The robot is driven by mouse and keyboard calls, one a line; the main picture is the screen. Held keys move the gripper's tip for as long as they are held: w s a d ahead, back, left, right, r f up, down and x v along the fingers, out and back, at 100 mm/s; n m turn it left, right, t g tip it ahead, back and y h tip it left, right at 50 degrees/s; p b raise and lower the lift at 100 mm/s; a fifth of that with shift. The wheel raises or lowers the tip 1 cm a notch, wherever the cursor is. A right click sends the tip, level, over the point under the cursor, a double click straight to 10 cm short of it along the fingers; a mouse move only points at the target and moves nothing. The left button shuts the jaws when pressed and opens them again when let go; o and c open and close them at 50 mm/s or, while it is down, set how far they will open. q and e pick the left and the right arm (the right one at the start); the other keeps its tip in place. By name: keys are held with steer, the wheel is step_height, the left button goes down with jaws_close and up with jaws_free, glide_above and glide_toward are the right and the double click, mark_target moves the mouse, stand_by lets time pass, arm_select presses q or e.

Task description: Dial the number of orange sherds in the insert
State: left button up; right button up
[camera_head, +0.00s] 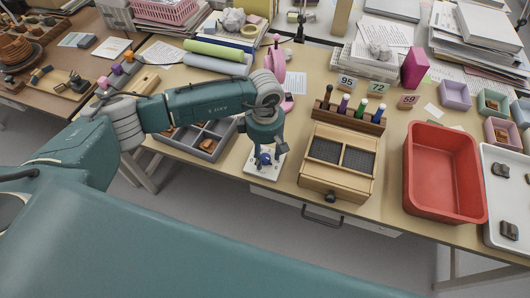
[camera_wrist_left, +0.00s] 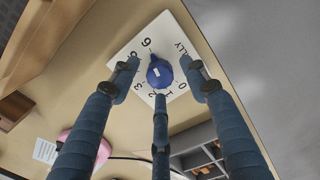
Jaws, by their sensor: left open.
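A white dial plate (camera_head: 262,172) marked TALLY, with numerals around a blue knob (camera_wrist_left: 160,72), lies at the table's front edge. The plate also shows in the left wrist view (camera_wrist_left: 176,32). A pale mark is on the knob; I cannot tell for sure which numeral it points at. My left gripper (camera_head: 265,155) is over the dial, its three fingers open around the knob (camera_wrist_left: 160,78); contact is unclear. The grey compartment insert (camera_head: 226,133) is left of the dial, partly hidden by my arm. Orange-brown sherds (camera_head: 207,145) lie in it; not all compartments show. My right gripper is not in view.
A wooden box with dark mesh panels (camera_head: 320,180) stands just right of the dial. Beyond it are a red tub (camera_head: 413,197) and a white tray (camera_head: 494,226). A pink object (camera_head: 275,62) stands behind my left gripper. Number cards 95, 72 and 59 stand at the back.

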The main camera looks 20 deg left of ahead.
arm_select(q)
steer(key=shift+f, duration=0.3)
jaws_close()
